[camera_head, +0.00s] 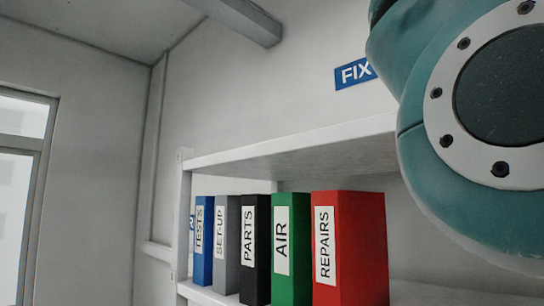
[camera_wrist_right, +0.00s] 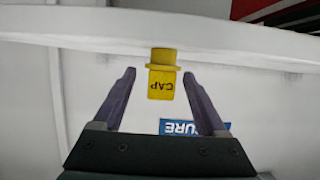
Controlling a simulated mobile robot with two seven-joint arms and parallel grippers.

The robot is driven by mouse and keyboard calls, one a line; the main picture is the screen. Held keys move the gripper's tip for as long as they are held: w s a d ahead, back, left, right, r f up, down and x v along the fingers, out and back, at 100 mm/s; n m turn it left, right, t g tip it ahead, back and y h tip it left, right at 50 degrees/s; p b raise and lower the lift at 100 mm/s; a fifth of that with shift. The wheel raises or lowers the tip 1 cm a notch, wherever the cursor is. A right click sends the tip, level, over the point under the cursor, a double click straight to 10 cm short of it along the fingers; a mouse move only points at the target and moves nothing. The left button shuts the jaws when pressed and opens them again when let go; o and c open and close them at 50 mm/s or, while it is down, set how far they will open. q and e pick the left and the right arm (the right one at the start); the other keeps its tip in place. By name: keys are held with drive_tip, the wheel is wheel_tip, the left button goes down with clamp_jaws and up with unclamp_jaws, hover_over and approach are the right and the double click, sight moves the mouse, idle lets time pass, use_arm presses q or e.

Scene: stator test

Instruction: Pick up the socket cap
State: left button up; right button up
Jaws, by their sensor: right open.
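The socket cap (camera_wrist_right: 161,84) is yellow, with a flange and dark "CAP" lettering that appears upside down in the right wrist view. Its flanged end meets the edge of a white shelf board. My right gripper (camera_wrist_right: 158,74) is open, with one purple-grey finger on each side of the cap in the picture. Gaps show between the cap and both fingers, and I cannot tell how far the cap reaches between them. The cap does not show in the head view. My left gripper is in neither view.
The white shelf (camera_head: 290,143) crosses the head view; its board also spans the right wrist view (camera_wrist_right: 60,27). Binders stand below it, including a red one (camera_head: 350,248). A blue sign (camera_wrist_right: 181,127) is partly hidden by my gripper. My teal arm covers the head view's right side.

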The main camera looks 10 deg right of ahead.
drive_tip(key=x, duration=0.5)
drive_tip(key=shift+a+p, duration=0.15)
drive_tip(key=shift+p, duration=0.25)
drive_tip(key=shift+c, duration=0.2)
clamp_jaws()
